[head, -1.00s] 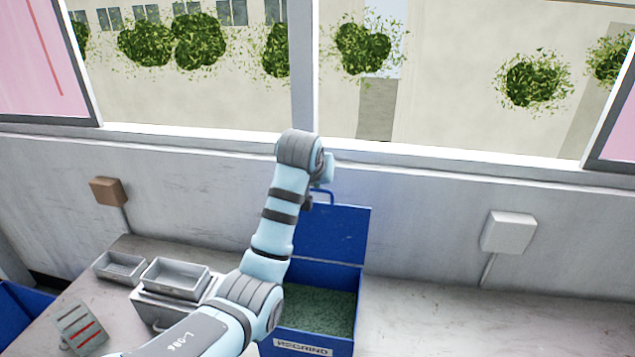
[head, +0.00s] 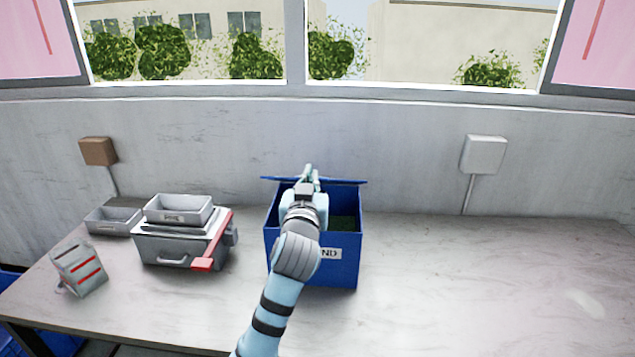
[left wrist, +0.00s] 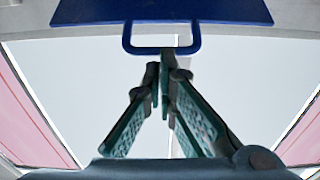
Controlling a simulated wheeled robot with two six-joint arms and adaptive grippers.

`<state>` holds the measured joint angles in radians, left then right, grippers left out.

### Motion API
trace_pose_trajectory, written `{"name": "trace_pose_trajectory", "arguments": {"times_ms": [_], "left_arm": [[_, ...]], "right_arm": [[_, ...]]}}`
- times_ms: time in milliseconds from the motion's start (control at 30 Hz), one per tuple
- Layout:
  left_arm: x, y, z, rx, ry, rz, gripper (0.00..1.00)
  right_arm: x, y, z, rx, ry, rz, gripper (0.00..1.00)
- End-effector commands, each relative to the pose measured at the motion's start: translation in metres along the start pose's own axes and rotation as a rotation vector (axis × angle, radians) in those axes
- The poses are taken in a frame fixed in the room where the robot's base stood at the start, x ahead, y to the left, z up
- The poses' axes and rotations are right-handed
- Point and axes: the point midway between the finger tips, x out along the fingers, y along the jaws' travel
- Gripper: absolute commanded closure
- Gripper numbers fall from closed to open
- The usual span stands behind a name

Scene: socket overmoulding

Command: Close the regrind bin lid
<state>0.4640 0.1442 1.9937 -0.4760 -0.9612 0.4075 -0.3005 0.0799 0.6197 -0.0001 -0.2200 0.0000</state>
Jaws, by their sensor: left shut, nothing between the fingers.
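The blue regrind bin (head: 338,268) stands on the bench with green granulate inside, partly hidden by my left arm. Its blue lid (head: 345,182) is part-open and shows almost edge-on as a thin strip above the bin's back. In the left wrist view the lid (left wrist: 160,10) fills the top, with its blue loop handle (left wrist: 160,51) hanging below. My left gripper (head: 309,172) is at the lid's middle. Its shut, empty fingertips (left wrist: 161,68) are close to the handle bar in the left wrist view; I cannot tell whether they touch. My right gripper is not in view.
A grey box with a red lever (head: 202,264) stands left of the bin, with a small tray (head: 178,210) on top. The bench to the right (head: 480,270) is clear.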

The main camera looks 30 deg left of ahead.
Motion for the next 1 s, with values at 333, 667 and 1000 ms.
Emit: {"name": "trace_pose_trajectory", "arguments": {"times_ms": [333, 667, 1000], "left_arm": [[-0.031, 0.000, 0.080, 0.000, 0.235, -0.004, 1.00], [-0.037, 0.001, 0.103, -0.001, 0.231, -0.005, 1.00], [-0.038, 0.001, 0.103, 0.000, 0.230, -0.005, 1.00]], "right_arm": [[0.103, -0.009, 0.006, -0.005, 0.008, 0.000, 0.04], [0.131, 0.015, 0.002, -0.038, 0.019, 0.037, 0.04], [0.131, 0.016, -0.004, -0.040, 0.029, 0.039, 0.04]]}}
